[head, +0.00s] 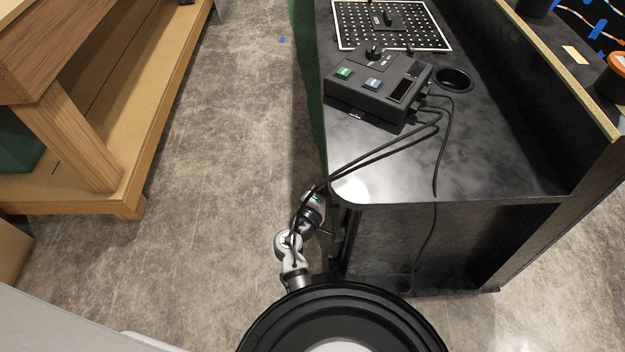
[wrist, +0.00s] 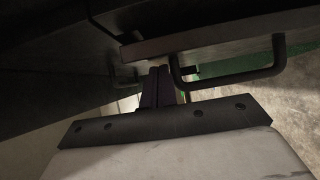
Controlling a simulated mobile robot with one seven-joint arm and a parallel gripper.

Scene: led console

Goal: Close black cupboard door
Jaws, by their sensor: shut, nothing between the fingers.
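The black console (head: 480,160) stands at right in the head view, and my arm reaches down beside its left side. My gripper is hidden there or too dark to make out. In the wrist view my gripper (wrist: 160,72) is shut and empty, its fingertips close to the lower edge of a dark panel (wrist: 225,35), which seems to be the cupboard door. I cannot tell whether they touch. A black bar handle (wrist: 235,83) is right of the fingers. A second handle shows dimly to the left. How far the door stands open is unclear.
On the console top are a control box (head: 378,88) with cables, a perforated board (head: 350,25) and a round hole (head: 453,78). The cables hang over my arm. A wooden bench (head: 100,150) stands at left, with clear floor (head: 220,170) between.

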